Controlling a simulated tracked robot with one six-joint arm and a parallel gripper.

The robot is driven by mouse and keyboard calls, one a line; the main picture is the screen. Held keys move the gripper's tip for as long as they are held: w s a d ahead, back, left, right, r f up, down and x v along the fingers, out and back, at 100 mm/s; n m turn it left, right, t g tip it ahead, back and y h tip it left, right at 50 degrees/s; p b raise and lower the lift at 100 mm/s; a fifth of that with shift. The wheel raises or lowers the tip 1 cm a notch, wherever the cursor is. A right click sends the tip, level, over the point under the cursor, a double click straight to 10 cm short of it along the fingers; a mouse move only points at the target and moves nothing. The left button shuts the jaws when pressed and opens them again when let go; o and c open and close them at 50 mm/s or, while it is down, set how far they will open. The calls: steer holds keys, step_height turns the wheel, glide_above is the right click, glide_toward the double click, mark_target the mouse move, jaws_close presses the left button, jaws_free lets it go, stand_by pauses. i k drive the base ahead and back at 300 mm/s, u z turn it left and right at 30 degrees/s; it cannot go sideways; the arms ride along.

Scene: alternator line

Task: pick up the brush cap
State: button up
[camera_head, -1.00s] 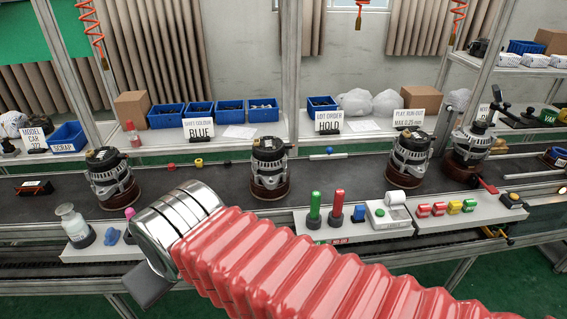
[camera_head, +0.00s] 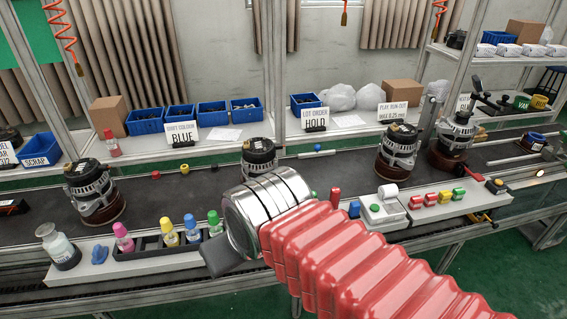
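My gripper (camera_head: 222,258) shows only as a dark end piece beyond my silver wrist and red sleeve. It is over the front edge of the line, beside the bottle rack. Its fingertips are turned away, so I cannot see whether it is open or shut, or whether it holds anything. I cannot tell for sure which part is the brush cap. A small red cap-like piece (camera_head: 155,174) and a small yellow one (camera_head: 185,190) lie on the dark belt between two alternators, apart from my gripper.
Alternators stand on the belt at left (camera_head: 92,190), behind my wrist (camera_head: 258,158) and at right (camera_head: 398,148). A black rack (camera_head: 150,253) holds several coloured-cap bottles. A clear bottle (camera_head: 55,243) stands at left. Blue bins (camera_head: 145,122) and signs line the back.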

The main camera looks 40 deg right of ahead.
mark_target(119, 232)
steer(key=u, duration=0.5)
